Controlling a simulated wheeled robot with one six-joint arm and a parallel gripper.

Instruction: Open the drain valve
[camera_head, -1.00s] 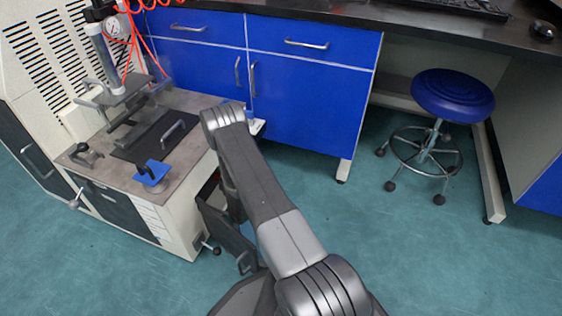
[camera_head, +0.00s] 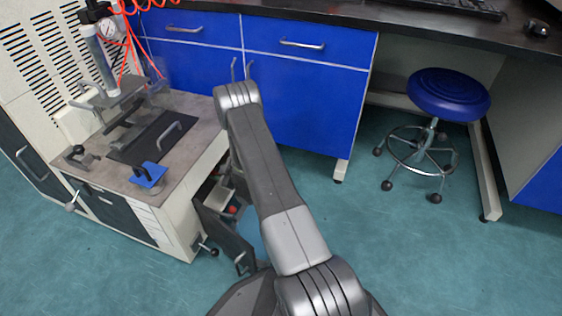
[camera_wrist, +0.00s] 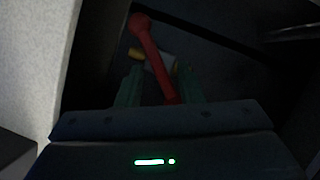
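The drain valve shows in the dark wrist view as a red lever (camera_wrist: 155,58) with a round knob at its far end. A yellow part (camera_wrist: 136,53) and a pale part are beside it. My gripper (camera_wrist: 160,72) has two greenish fingers apart, one on each side of the lever's near part. Whether they touch the lever is too dark to tell. In the head view a small red spot (camera_head: 232,209), seemingly the valve, shows inside the machine's open lower compartment. My gripper is hidden there behind my arm.
The compartment's dark open door (camera_head: 228,232) is close to my arm. The machine's pale side wall (camera_wrist: 40,60) is at the left of the wrist view. Blue cabinets (camera_head: 305,100) stand behind. A blue stool (camera_head: 448,95) is at right. The floor (camera_head: 420,260) is clear.

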